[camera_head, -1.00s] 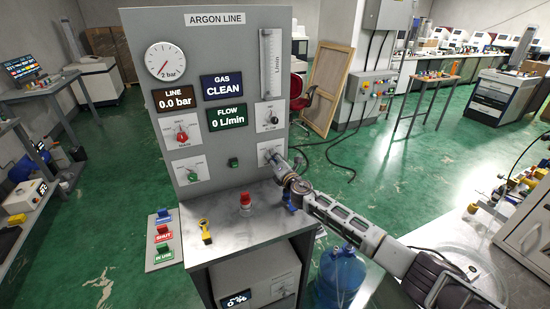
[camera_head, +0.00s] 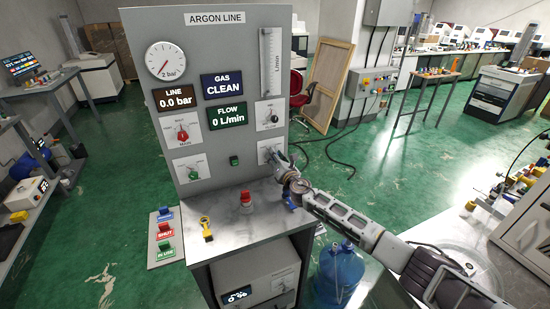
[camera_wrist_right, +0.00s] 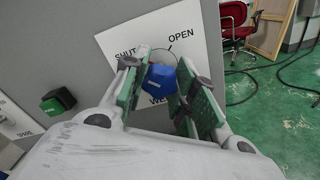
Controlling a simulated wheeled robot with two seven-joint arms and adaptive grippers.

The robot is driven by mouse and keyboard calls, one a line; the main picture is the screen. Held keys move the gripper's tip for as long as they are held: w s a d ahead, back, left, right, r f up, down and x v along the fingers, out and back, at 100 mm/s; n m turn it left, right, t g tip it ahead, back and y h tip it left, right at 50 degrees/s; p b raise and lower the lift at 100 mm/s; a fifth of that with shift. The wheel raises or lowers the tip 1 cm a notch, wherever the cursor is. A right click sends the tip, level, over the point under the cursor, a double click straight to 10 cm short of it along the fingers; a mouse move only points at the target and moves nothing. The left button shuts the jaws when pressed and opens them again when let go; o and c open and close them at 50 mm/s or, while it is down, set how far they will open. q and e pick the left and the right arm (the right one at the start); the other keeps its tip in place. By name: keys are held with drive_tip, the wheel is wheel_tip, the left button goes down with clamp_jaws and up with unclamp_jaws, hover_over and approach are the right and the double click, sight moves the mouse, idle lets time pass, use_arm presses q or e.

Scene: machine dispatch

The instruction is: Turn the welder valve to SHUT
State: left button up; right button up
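The welder valve is a blue knob (camera_wrist_right: 161,77) on a white plate (camera_wrist_right: 120,40) marked SHUT at upper left and OPEN at upper right. In the head view the plate (camera_head: 264,152) is at the lower right of the ARGON LINE panel. My right gripper (camera_head: 276,158) reaches it from the right and hides most of the knob. In the right wrist view my right gripper (camera_wrist_right: 163,72) has a finger on each side of the knob, and both pads look to touch it. The knob's exact setting is partly hidden. My left gripper is out of view.
The grey panel (camera_head: 225,60) carries a gauge, displays and other valves, including a red knob (camera_head: 183,134). A red button (camera_head: 246,198) and a yellow-tagged item (camera_head: 206,229) stand on the shelf below. A blue bottle (camera_head: 338,272) stands under my right arm.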

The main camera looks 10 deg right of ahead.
drive_tip(key=o, duration=0.5)
drive_tip(key=shift+f, duration=0.1)
drive_tip(key=shift+s, duration=0.1)
drive_tip(key=shift+v, duration=5.95)
